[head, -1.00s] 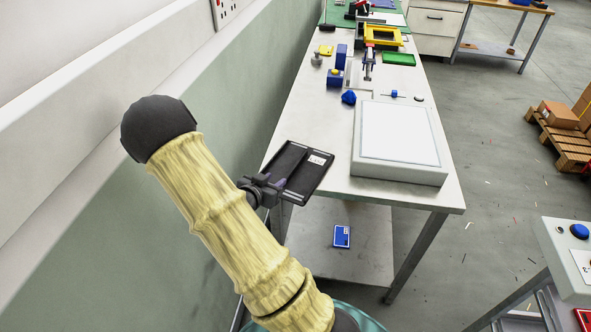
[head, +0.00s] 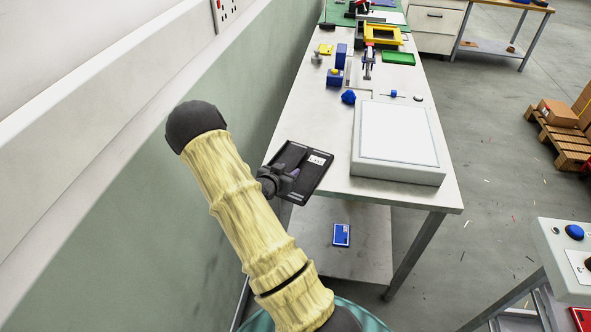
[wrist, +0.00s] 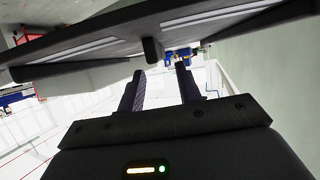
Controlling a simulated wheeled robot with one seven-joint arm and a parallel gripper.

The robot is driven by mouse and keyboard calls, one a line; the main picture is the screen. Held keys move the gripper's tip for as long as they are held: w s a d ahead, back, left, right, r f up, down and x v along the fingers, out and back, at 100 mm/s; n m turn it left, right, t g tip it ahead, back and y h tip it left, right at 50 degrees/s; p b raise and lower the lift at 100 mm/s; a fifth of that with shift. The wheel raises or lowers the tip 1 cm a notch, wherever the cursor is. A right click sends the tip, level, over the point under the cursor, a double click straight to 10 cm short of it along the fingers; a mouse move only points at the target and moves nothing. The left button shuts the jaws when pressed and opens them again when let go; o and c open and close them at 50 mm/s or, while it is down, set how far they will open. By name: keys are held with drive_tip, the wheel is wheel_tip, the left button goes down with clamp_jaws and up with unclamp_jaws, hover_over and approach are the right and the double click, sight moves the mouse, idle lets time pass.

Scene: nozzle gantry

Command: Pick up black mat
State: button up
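The black mat (head: 313,178) is a flat dark rectangle with raised edges and a small white label. It lies at the table's near left corner in the head view. In the wrist view a dark panel with pale strips, which looks like the mat (wrist: 90,45), spans the top of the picture. My gripper (head: 293,174) overlaps the mat's left part in the head view and hides some of it. In the wrist view my gripper's two fingers (wrist: 162,75) stand apart with a gap between them. The fingertips are just below the panel's edge; I cannot tell whether they touch it.
The mat is on a long white table (head: 320,110) beside a green-grey wall (head: 90,230). A white-topped box (head: 398,135) stands to the mat's right. Several small blue parts (head: 348,97) lie farther back. A blue card (head: 341,235) is on the lower shelf.

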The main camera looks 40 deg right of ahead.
sight(295, 166)
drive_tip(key=p+x, duration=0.1)
drive_tip(key=x, duration=0.3)
drive_tip(key=shift+w+d+f, duration=0.15)
drive_tip(key=shift+w+d, duration=0.05)
drive_tip(key=shift+d, duration=0.1)
clamp_jaws()
